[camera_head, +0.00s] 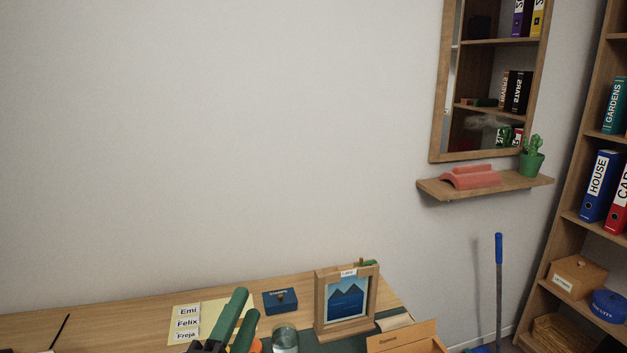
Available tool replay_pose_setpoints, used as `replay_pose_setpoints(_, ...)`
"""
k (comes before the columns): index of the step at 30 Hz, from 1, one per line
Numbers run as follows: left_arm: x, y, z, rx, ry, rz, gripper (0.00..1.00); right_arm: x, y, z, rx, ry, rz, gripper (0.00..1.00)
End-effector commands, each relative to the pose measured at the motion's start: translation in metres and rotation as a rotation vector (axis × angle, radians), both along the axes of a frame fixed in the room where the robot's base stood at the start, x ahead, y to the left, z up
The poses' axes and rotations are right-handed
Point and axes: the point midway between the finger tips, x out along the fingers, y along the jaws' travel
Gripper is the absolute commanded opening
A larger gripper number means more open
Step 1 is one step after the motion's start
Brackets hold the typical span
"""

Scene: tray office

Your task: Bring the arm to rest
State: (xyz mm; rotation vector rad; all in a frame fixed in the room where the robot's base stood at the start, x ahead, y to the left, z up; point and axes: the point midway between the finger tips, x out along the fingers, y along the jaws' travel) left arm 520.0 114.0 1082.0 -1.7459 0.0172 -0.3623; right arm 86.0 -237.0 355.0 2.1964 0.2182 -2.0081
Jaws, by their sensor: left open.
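My left gripper (245,306) shows at the bottom of the head view, over the desk (120,316). Its two green fingers are apart and point up and away, with nothing visible between them. The lower part of the gripper and its arm are cut off by the bottom edge. My right gripper is not in view.
A glass (285,339) stands just right of the gripper, and an orange thing beside it is mostly hidden. A name sheet (187,324), a blue box (280,301), a picture frame (347,301) and a wooden box (401,338) are on the desk. A bookshelf stands right.

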Motion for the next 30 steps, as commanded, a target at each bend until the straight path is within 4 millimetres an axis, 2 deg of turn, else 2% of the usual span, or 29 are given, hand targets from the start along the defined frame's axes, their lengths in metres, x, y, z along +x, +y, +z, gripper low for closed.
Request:
replay_pose_setpoints(1,-0.002,0.02,-0.034,-0.116,0.148,0.049,0.43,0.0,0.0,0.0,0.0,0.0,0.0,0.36)
replay_pose_setpoints(5,-0.027,0.06,-0.121,-0.406,0.51,0.197,0.43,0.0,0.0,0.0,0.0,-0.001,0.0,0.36)
replay_pose_setpoints(6,-0.041,0.069,-0.147,-0.489,0.616,0.245,0.43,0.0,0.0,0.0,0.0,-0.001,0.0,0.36)
replay_pose_setpoints(10,-0.093,0.086,-0.214,-0.703,0.899,0.4,0.43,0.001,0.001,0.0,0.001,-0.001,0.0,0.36)
replay_pose_setpoints(12,-0.12,0.09,-0.238,-0.785,1.012,0.473,0.43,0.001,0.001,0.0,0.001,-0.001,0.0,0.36)
replay_pose_setpoints(15,-0.157,0.093,-0.264,-0.878,1.149,0.568,0.43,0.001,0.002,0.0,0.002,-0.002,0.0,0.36)
replay_pose_setpoints(18,-0.191,0.094,-0.282,-0.95,1.263,0.656,0.43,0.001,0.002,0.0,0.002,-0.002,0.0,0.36)
replay_pose_setpoints(24,-0.253,0.092,-0.306,-1.058,1.454,0.82,0.43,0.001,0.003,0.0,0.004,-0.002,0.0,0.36)
replay_pose_setpoints(30,-0.236,0.09,-0.367,-1.04,1.466,0.825,0.43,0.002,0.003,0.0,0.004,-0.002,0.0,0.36)
